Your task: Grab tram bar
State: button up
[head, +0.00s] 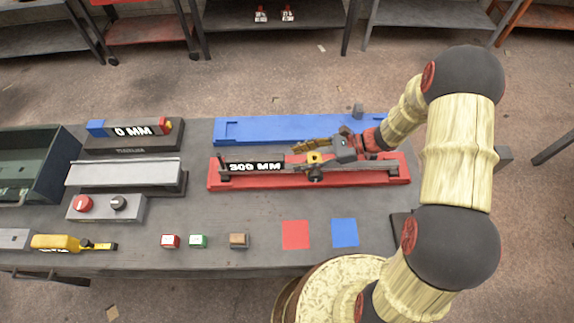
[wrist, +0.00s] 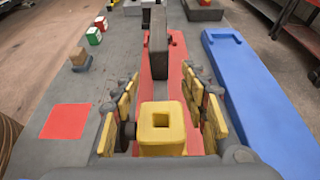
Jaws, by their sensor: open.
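The tram bar (head: 370,165) is a long dark grey bar lying along a red tray (head: 395,180) in the head view. A black "300 MM" label shows at its left part, and a yellow piece (head: 314,157) sits near its middle. My gripper (head: 305,150) is over the middle of the bar. In the wrist view my gripper (wrist: 164,88) is open, with its fingers on either side of the yellow square piece (wrist: 161,119), which has a square hole. Gaps show beside the piece. The dark bar (wrist: 157,45) runs on beyond it, over the red tray.
A blue tray (head: 290,130) lies behind the red one. Red (head: 296,235) and blue (head: 344,232) squares and small blocks (head: 198,241) are at the front. A "0 MM" unit (head: 134,132), a control box (head: 105,208) and a green bin (head: 40,165) stand left.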

aim_at(288, 166)
jog(key=x, duration=0.4)
jog(key=shift+a+f, duration=0.15)
jog(key=shift+a, duration=0.2)
jog(key=shift+c, duration=0.7)
jog(key=c, duration=1)
grip_shut()
